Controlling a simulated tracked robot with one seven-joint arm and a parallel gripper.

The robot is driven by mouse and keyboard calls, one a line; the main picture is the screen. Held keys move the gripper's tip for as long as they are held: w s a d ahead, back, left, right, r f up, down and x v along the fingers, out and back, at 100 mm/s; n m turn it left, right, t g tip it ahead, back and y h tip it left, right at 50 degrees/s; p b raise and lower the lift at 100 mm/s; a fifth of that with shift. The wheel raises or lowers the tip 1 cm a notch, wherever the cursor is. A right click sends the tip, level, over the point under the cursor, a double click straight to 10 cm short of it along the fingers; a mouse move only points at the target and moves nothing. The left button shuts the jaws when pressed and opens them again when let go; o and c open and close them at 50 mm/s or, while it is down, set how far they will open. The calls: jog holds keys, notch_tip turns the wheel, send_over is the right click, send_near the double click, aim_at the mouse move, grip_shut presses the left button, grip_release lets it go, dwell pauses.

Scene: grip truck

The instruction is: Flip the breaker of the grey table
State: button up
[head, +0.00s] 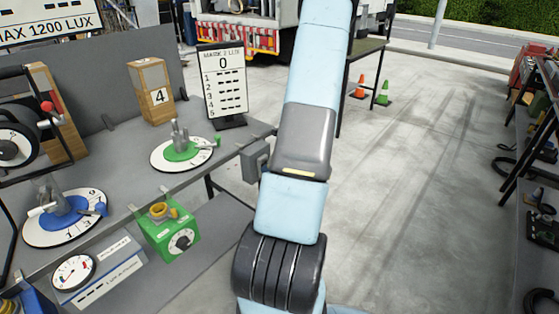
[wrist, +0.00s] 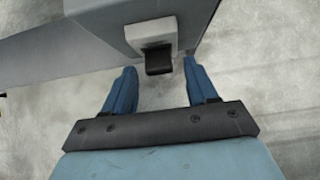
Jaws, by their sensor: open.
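The grey table (head: 105,150) stands on the left in the head view. A grey breaker box (head: 254,161) is fixed at its right end, partly hidden behind my arm. In the wrist view the breaker box (wrist: 185,15) is at the top, with a light plate (wrist: 152,33) and a black lever (wrist: 159,61) sticking out toward me. My gripper (wrist: 160,66) is open, its two blue fingers on either side of the lever in the picture, with gaps on both sides. Contact does not show. The gripper is hidden in the head view.
On the table are a green dial (head: 180,150), a blue dial (head: 66,218), a wooden box marked 4 (head: 152,92) and a sign (head: 222,85). A green box (head: 170,236) hangs at the front edge. Open concrete floor (head: 420,180) lies to the right.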

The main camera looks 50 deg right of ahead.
jog(key=v, duration=1.2)
jog(key=shift+s+r, duration=0.25)
jog(key=shift+s, duration=0.05)
